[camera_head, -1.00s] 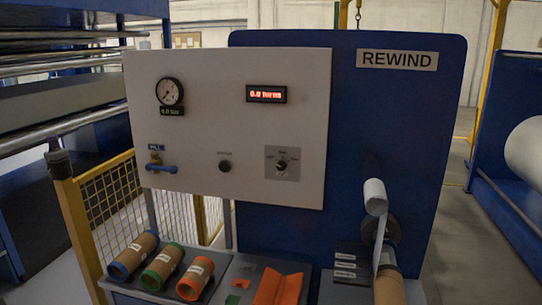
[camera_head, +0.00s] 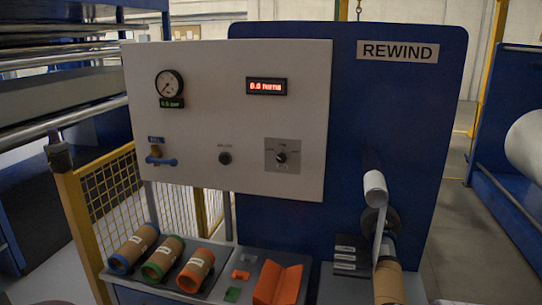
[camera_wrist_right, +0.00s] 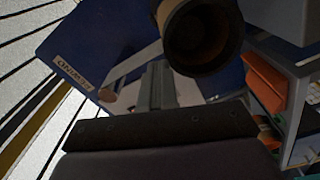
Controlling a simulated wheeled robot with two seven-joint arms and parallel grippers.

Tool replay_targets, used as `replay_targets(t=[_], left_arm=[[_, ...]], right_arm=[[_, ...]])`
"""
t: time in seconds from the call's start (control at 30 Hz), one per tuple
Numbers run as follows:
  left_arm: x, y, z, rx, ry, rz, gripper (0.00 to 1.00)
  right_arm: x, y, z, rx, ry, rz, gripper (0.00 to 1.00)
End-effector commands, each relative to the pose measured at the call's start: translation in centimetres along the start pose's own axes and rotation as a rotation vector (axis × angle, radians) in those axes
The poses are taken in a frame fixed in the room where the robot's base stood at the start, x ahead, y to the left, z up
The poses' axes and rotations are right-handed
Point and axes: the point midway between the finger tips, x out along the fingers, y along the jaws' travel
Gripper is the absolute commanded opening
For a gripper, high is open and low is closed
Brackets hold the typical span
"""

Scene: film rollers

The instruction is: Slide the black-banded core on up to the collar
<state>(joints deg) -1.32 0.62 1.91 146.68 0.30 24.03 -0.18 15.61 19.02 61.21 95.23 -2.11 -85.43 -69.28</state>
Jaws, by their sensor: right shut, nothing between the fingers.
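A brown cardboard core (camera_head: 389,283) sits on the rewind shaft at the lower right of the head view. A grey stretch of shaft (camera_head: 388,247) shows between it and the dark round collar (camera_head: 393,219). In the right wrist view the core's open end (camera_wrist_right: 203,35) looms close at the top, with a dark rim. My right gripper (camera_wrist_right: 157,82) is shut and empty, its fingers just left of and below that end. I cannot tell whether they touch it. My left gripper is not in view.
A white roller (camera_head: 375,187) with a film strip hangs in front of the collar. Several other cores, blue-ended (camera_head: 134,248), green-ended (camera_head: 163,260) and orange-ended (camera_head: 196,270), lie left of an orange cradle (camera_head: 278,283). A blue panel (camera_head: 410,110) stands behind.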

Motion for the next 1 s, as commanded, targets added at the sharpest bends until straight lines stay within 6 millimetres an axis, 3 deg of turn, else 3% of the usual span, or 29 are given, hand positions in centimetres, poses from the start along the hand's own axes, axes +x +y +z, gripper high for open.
replay_targets(t=[1.0], left_arm=[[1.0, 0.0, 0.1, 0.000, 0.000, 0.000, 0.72]], right_arm=[[1.8, -0.1, 0.0, 0.000, 0.000, -0.001, 0.00]])
